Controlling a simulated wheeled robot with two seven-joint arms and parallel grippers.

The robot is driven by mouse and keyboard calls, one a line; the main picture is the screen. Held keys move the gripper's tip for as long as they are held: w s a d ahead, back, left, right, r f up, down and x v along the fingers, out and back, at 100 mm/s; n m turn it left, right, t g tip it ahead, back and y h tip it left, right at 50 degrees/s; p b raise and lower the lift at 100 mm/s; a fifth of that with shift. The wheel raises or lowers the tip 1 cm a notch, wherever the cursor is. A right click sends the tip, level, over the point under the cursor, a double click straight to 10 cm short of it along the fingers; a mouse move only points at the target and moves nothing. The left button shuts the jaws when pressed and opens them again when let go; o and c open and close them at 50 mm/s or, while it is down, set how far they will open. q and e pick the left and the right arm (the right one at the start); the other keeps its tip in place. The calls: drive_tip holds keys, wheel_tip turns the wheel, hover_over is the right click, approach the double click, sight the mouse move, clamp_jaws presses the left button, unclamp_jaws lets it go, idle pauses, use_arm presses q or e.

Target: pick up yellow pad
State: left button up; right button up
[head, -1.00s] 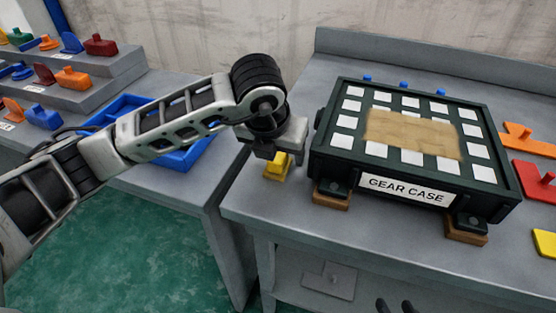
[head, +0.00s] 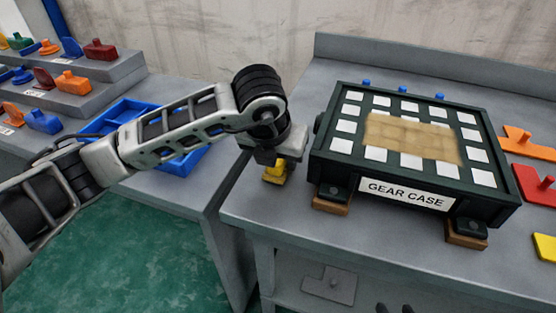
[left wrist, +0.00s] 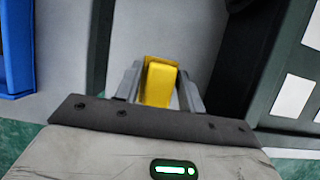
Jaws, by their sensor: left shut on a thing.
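The yellow pad (head: 276,174) is at the left edge of the workbench, beside the gear case. Most of it is hidden behind my gripper in the head view. In the left wrist view the yellow pad (left wrist: 160,82) sits between the two fingers. My left gripper (head: 278,167) points down at the pad and is shut on it; it also shows in the left wrist view (left wrist: 160,90). I cannot tell whether the pad is touching the bench.
The dark gear case (head: 334,165) stands on wooden blocks (head: 331,205) just right of my left gripper. A blue tray (head: 180,166) lies on the left bench, across a gap. Orange (head: 528,143), red (head: 537,186) and yellow (head: 545,247) pieces lie at the right.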

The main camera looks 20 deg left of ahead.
use_arm(q)
drive_tip(key=shift+r, duration=0.5)
drive_tip(key=s+d+r+p, duration=0.1)
drive_tip(key=s+d+r, duration=0.4)
drive_tip(key=s+r, duration=0.6)
drive_tip(key=shift+s+r, duration=0.25)
drive_tip(key=shift+s, duration=0.8)
drive_tip(key=shift+o, duration=0.4)
